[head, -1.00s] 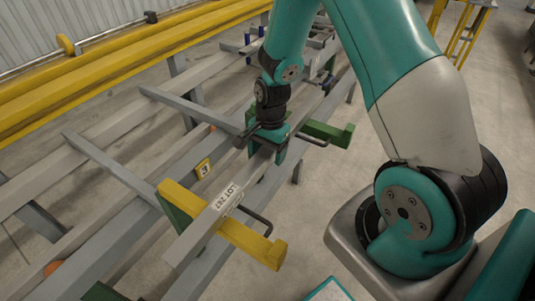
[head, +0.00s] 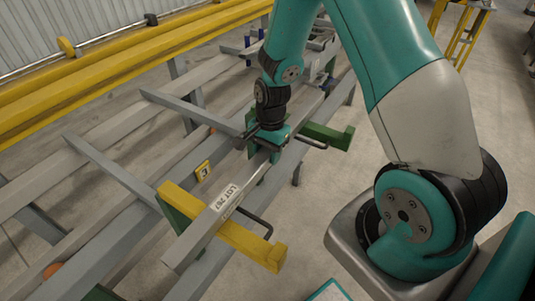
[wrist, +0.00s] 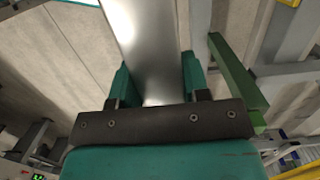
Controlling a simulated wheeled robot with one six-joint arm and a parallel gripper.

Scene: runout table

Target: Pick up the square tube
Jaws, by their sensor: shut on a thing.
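The square tube (head: 208,226) is a long grey metal bar with a white lot label (head: 225,197) on its top face. It runs from the lower left up toward my gripper, over a yellow cross arm (head: 240,238) and toward a green one (head: 330,136). My gripper (head: 268,153) is shut on the tube near the green arm, pointing down. In the wrist view the tube (wrist: 150,45) passes between the two teal fingers (wrist: 155,85). I cannot tell whether the tube is clear of the arms. My gripper hides part of it.
Grey rails and cross bars (head: 105,168) of the runout table lie to the left. Yellow beams (head: 90,75) run along the back. A numbered yellow tag (head: 202,170) sits on a rail beside the tube. Open concrete floor lies right of the table.

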